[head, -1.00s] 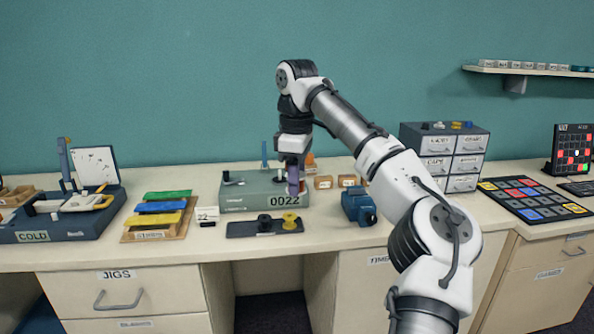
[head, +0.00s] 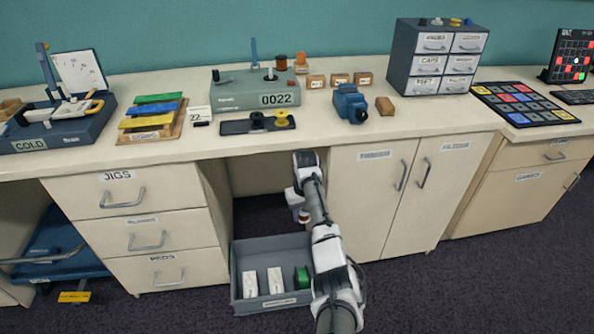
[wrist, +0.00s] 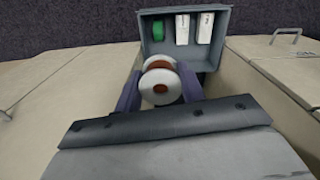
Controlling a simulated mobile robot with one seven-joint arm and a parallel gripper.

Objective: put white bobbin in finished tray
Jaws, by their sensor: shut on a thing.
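My gripper (wrist: 160,88) is shut on the white bobbin (wrist: 160,80), which has white flanges and a brown core, held between its purple-grey fingers. In the head view the bobbin (head: 303,215) shows small below my gripper (head: 301,203), in front of the bench's open knee space. A grey open tray (head: 239,287) lies low near the floor, below and to the left of the gripper; its front label is too small to read. The tray holds a green spool and two white boxes. In the wrist view the tray (wrist: 147,47) is beyond the bobbin, apart from it.
Drawers (head: 135,225) stand left of the knee space and a cupboard (head: 372,205) right of it. The bench top above carries a grey machine marked 0022 (head: 230,92), a black holder with spools (head: 233,127) and a blue device (head: 349,103).

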